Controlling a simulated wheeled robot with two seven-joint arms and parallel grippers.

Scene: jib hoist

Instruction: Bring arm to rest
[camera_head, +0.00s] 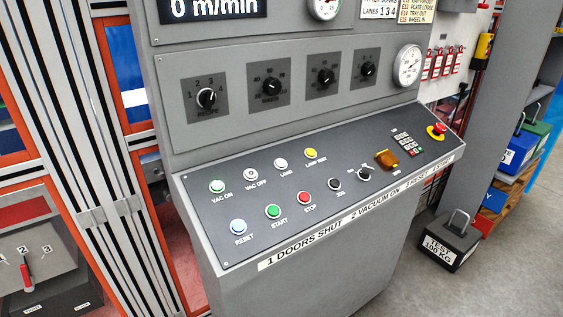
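Neither of my grippers nor any part of my arms shows in the head view. No hoist or jib arm can be made out. A grey control console (300,285) fills the middle of the view. Its sloping panel carries several push buttons, among them a green start button (273,211) and a red stop button (305,198). A red emergency button (438,129) sits on a yellow base at the panel's right end.
A 100 kg test weight (450,243) stands on the floor at the right. Grey-and-orange framing (85,130) rises at the left, above a dark box with a red lever (26,270). Floor at lower right is clear.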

